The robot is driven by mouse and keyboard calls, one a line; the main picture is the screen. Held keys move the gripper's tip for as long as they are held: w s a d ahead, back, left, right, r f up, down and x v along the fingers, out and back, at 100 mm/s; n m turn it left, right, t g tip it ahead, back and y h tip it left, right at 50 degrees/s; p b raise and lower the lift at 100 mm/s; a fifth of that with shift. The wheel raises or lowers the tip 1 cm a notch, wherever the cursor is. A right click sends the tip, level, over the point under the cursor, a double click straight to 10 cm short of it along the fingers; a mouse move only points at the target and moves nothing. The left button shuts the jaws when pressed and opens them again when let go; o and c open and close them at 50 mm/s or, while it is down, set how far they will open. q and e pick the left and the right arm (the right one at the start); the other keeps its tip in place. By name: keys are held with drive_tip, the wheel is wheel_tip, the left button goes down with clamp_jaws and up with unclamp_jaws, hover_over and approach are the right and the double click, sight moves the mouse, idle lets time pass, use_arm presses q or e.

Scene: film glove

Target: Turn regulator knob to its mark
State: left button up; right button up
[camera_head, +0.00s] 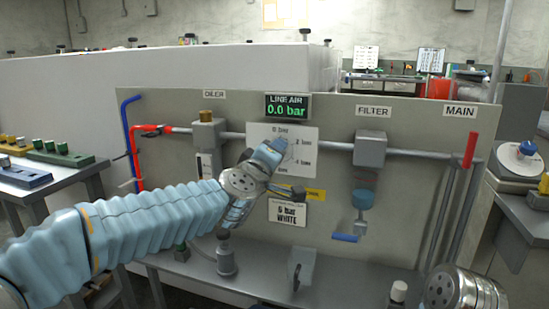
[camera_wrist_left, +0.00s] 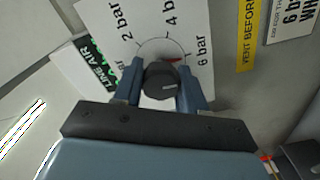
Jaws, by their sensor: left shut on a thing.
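My left gripper (camera_wrist_left: 161,88) is shut on the knob, one finger on each side. In the head view my left gripper (camera_head: 266,158) covers the knob in front of the dial plate (camera_head: 300,140). The line air display (camera_head: 288,106) reads 0.0 bar.
A sign (camera_head: 287,213) below reads 6 bar WHITE, beside a yellow tag (camera_head: 313,194). The filter (camera_head: 369,150) and red main handle (camera_head: 470,150) are to the right. The oiler (camera_head: 208,137) is to the left, near my forearm. A pipe crosses the panel.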

use_arm(q)
drive_tip(key=shift+a+n, duration=0.1)
drive_tip(key=shift+n, duration=0.2)
drive_tip(key=o, duration=1)
drive_tip(key=v, duration=1.3)
drive_tip(key=shift+s+a, duration=0.1)
drive_tip(key=shift+s, duration=0.25)
